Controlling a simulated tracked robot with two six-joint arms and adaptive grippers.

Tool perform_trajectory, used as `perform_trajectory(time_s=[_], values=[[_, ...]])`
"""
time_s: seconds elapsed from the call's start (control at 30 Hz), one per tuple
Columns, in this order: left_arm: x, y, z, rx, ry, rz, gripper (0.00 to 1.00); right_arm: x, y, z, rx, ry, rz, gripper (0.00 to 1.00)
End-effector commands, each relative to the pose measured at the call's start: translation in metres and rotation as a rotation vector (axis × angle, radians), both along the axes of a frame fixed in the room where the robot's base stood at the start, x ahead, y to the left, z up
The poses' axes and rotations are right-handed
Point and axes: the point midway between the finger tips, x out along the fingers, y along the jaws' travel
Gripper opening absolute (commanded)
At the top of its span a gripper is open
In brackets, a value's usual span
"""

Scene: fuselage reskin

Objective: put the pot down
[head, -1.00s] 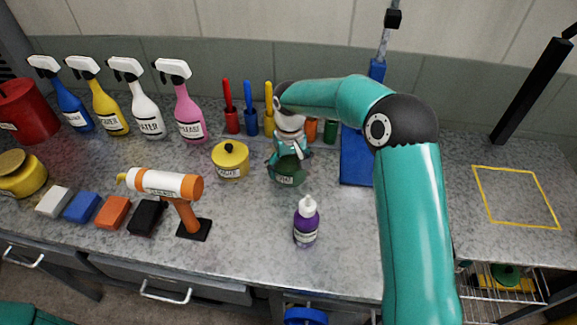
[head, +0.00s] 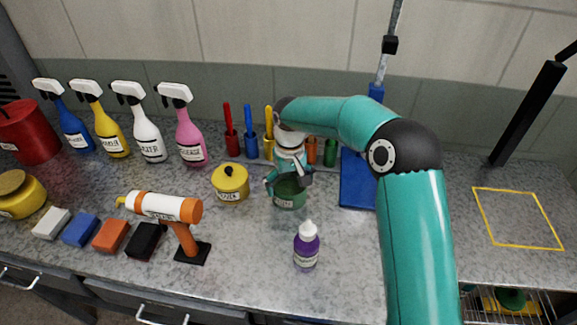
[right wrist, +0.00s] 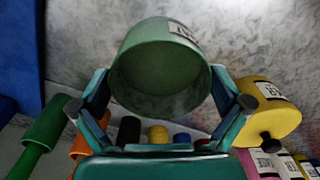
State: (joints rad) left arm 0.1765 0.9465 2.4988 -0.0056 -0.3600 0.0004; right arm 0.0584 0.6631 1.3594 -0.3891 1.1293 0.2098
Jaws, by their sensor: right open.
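The green pot (head: 289,193), open at the top and with a white label, appears to stand upright on the grey speckled counter (head: 350,250). It also shows in the right wrist view (right wrist: 160,72), mouth towards the camera. My right gripper (head: 291,180) reaches down over the pot. Its fingers are spread to either side of the pot, with the pot between them; the right wrist view shows the open fingers (right wrist: 160,102) too. My left gripper is not in view.
A yellow lidded pot (head: 230,183) stands close to the left. A purple bottle (head: 306,246) stands in front and an orange-and-white drill-like tool (head: 165,208) to the left. Screwdrivers and coloured holders (head: 250,145) stand behind. A yellow outlined square (head: 517,218) at right is empty.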

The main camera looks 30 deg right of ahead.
Motion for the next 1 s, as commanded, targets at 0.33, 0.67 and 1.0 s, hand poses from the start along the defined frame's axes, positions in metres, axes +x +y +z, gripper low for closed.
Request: perform_trajectory(time_s=[0.33,0.67,1.0], values=[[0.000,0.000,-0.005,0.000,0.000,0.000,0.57,0.001,0.001,0.070,0.001,-0.005,0.001,1.00],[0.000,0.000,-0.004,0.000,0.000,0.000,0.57,0.000,0.001,0.097,0.000,0.000,0.001,1.00],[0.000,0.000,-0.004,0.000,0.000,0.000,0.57,0.000,0.001,0.097,0.000,0.000,0.002,1.00]])
